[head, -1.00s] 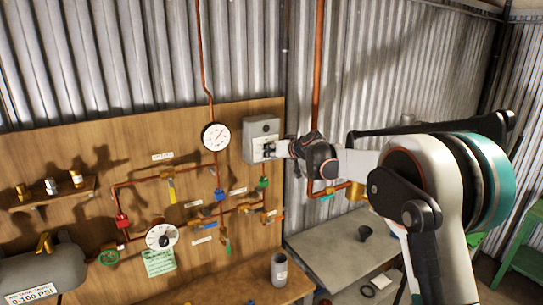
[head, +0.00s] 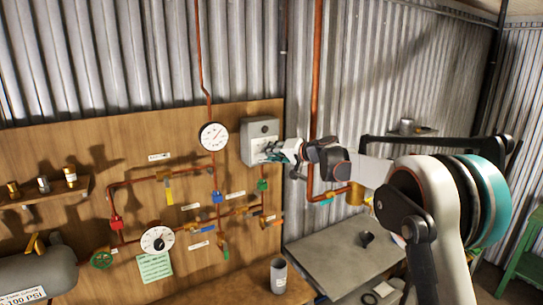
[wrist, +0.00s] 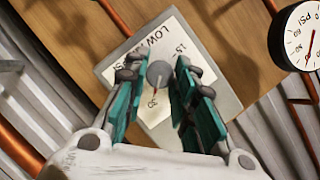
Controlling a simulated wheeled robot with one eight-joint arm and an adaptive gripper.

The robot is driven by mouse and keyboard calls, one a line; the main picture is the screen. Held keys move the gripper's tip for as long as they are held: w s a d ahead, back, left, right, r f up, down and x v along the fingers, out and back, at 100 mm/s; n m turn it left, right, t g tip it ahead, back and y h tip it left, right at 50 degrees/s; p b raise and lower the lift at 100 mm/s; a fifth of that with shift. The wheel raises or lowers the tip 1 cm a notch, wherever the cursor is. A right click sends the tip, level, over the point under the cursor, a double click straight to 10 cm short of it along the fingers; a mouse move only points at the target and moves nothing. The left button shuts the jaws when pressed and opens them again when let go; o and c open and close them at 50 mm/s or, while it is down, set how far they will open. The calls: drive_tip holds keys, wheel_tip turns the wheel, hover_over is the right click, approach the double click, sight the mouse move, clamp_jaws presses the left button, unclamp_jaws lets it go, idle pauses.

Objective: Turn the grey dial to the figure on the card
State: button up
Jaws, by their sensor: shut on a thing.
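The label shows 15, 30 and partly covered lettering. My gripper (wrist: 161,88) has its teal fingers on both sides of the dial, shut on it. In the head view my gripper (head: 272,152) hides the dial. A pale green card (head: 156,267) hangs low on the wooden board; its writing is too small to read.
A white round gauge (head: 213,136) and copper pipes with coloured valves are left of the box. Below are a white round dial (head: 158,240) and a grey cylinder (head: 278,275). A grey table (head: 345,252) stands below my arm.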

idle(0.4)
drive_tip(key=o, duration=1)
drive_tip(key=shift+o, duration=0.2)
drive_tip(key=v, duration=1.2)
